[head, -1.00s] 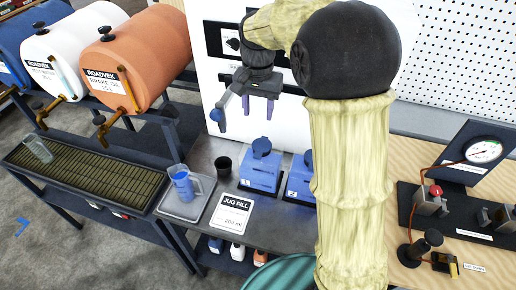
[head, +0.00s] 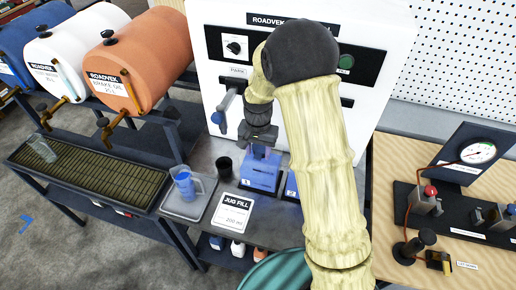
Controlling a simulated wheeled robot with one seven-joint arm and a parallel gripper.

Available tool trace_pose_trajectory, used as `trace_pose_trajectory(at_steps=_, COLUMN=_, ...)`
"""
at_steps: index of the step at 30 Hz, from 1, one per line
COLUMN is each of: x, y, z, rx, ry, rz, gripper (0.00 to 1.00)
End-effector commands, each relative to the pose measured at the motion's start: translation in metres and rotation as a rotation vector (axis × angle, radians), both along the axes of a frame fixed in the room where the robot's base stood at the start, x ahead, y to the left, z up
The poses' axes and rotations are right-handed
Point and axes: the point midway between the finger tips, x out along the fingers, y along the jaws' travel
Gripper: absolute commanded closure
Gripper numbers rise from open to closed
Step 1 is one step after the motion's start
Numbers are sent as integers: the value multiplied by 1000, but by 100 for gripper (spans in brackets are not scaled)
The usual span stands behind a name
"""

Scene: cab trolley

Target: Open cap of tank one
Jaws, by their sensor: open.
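Tank one (head: 260,174), a blue box with a small "1" label, stands on the grey bench below the white panel. My gripper (head: 259,151) points down right over its top, with the fingers at the place of the cap. The gripper is open. The cap of tank one is mostly hidden behind the gripper, and I cannot tell whether the fingers touch it. Tank two (head: 291,188) stands just to the right, mostly covered by my arm.
A black cup (head: 224,167) is close to the tank. A lever (head: 223,112) hangs from the white panel. A gauge board (head: 470,160) stands at right.

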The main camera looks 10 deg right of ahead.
Motion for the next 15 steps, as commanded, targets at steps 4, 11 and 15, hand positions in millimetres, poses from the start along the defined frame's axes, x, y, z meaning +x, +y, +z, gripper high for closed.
trace_pose_trajectory(at_steps=4, x=0, y=0, z=-3, rx=0, ry=1, rz=0, gripper=55)
trace_pose_trajectory(at_steps=11, x=0, y=0, z=-3, rx=0, ry=0, rz=0, gripper=68)
trace_pose_trajectory(at_steps=15, x=0, y=0, z=-3, rx=0, ry=0, rz=0, gripper=96)
